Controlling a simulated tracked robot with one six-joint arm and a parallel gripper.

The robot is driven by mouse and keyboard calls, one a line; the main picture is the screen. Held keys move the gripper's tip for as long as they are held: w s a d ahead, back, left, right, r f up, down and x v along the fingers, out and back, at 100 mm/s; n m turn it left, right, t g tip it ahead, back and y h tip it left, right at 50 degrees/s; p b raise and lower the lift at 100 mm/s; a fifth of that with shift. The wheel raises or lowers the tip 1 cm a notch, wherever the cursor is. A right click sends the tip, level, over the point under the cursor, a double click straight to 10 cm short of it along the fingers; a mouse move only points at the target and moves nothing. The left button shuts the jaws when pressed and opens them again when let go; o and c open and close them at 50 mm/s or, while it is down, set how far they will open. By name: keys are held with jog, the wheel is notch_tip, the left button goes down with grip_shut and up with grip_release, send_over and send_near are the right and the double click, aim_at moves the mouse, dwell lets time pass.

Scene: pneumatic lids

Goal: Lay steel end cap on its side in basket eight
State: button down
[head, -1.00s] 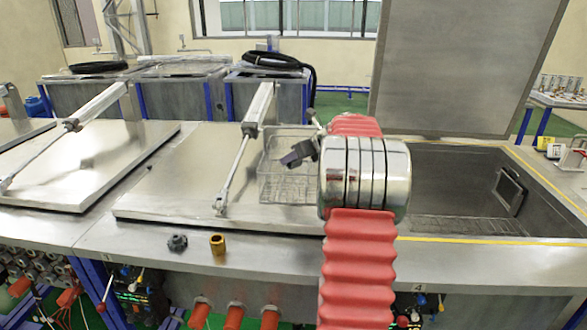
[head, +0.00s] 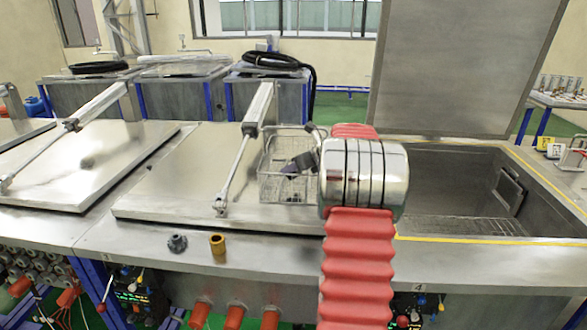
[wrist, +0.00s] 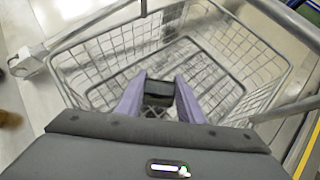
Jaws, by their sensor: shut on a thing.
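My gripper (head: 289,169) is over the wire basket (head: 264,187), its fingertips pointing down and left. In the wrist view its two purple-grey fingers (wrist: 160,96) are shut on a small dark piece, taken as the steel end cap (wrist: 158,88). The piece sits between the fingertips, above or inside the basket; its height over the mesh floor is hard to tell. In the wrist view the basket (wrist: 85,65) surrounds the fingertips, and its mesh floor shows empty around them. No number is readable on the basket.
The basket stands on a closed metal lid (head: 165,195) beside a piston rod (head: 235,165). An open tank (head: 450,185) lies to the right. A dark grey fitting (head: 177,242) and a brass fitting (head: 217,243) stand on the front ledge (head: 130,240).

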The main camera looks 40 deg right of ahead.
jog(key=shift+f, duration=0.45)
jog(key=shift+f, duration=0.3)
jog(key=c, duration=1.2)
grip_release()
jog(key=shift+a+f, duration=0.1)
jog(key=shift+f, duration=0.1)
jog(key=shift+r, duration=0.7)
jog(key=d+v, duration=0.1)
jog(key=v, duration=1.1)
jog(key=shift+a+r, duration=0.3)
jog(key=shift+a, duration=0.05)
